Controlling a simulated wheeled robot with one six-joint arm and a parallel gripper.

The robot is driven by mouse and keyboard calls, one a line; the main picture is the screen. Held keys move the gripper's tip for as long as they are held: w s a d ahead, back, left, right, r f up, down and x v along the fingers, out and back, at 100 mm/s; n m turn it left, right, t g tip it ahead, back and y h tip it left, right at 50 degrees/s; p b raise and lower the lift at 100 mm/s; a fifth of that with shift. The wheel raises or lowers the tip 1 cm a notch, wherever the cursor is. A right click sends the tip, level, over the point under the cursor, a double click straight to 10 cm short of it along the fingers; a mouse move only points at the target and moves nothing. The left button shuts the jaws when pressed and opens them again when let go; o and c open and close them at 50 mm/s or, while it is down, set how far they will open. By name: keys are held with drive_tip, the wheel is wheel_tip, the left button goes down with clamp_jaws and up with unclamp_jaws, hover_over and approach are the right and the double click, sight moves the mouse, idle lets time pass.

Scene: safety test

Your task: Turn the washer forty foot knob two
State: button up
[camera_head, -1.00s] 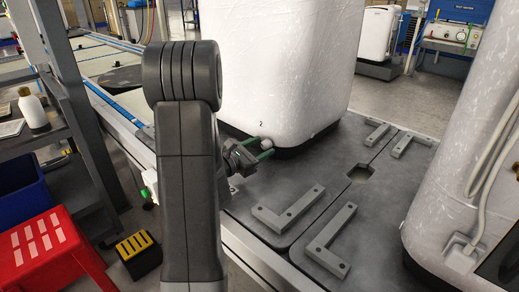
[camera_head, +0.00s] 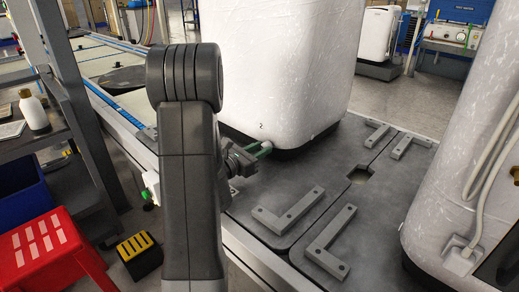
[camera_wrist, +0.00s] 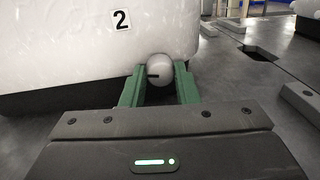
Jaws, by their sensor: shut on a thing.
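The washer (camera_head: 285,70) is a tall white wrapped unit with a dark base, standing on a grey plate. A small label "2" is on its lower front, and it also shows in the wrist view (camera_wrist: 121,20). The knob (camera_wrist: 160,66) is a small round silver-white ball with a dark mark, just right of and below the label. It also shows in the head view (camera_head: 267,145). My gripper (camera_head: 262,149) reaches it from the left with green fingers. In the wrist view my gripper (camera_wrist: 160,80) is shut on the knob, one finger on each side.
L-shaped grey brackets (camera_head: 290,211) lie bolted on the plate, which has a dark hole (camera_head: 358,176). A second white unit with hoses (camera_head: 450,170) stands at right. A dark shelf and a red step stool (camera_head: 45,250) are at left.

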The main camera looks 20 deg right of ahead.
drive_tip(key=o, duration=1)
drive_tip(key=shift+c, duration=0.2)
drive_tip(key=p+v, duration=0.2)
drive_tip(key=v, duration=1.2)
drive_tip(key=shift+r, duration=0.1)
drive_tip(key=shift+d, duration=0.15)
drive_tip(key=b+x, duration=0.2)
drive_tip(key=x, duration=1.1)
drive_tip(key=shift+w+d, duration=0.15)
drive_tip(key=shift+d, duration=0.15)
